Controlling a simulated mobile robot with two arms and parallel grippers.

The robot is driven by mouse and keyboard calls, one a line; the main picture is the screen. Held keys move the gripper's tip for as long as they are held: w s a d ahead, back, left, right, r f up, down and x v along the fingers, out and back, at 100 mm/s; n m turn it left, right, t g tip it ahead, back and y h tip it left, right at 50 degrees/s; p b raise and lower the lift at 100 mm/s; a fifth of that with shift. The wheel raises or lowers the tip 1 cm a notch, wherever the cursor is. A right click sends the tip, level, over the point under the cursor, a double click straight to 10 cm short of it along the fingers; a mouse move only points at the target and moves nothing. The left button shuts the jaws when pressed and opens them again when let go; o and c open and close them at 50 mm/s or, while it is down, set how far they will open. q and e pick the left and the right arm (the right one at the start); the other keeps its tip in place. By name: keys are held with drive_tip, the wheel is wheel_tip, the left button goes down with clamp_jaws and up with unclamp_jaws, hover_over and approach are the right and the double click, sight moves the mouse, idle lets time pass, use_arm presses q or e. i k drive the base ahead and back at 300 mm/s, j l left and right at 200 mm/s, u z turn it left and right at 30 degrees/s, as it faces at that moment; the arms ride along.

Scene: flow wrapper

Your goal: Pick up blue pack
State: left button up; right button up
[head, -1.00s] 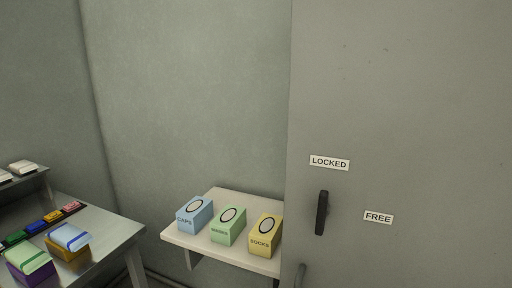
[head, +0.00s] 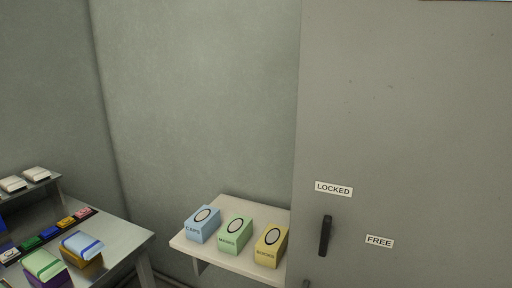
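A light blue pack with a darker blue stripe (head: 79,243) lies on top of a brown-gold box (head: 88,262) on the metal table at the lower left. A light blue box marked CAPS (head: 203,225) stands on the wall shelf in the middle. I cannot tell from the view which of these is the blue pack. Neither of my grippers is in view.
The metal table (head: 124,240) also holds a green pack (head: 43,264) on a purple box and a row of small coloured blocks. The pale shelf (head: 228,265) also bears a green MASKS box (head: 236,235) and a yellow SOCKS box (head: 270,247). A grey cabinet (head: 410,120) fills the right.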

sight(82, 245)
drive_tip(key=u, duration=1.3)
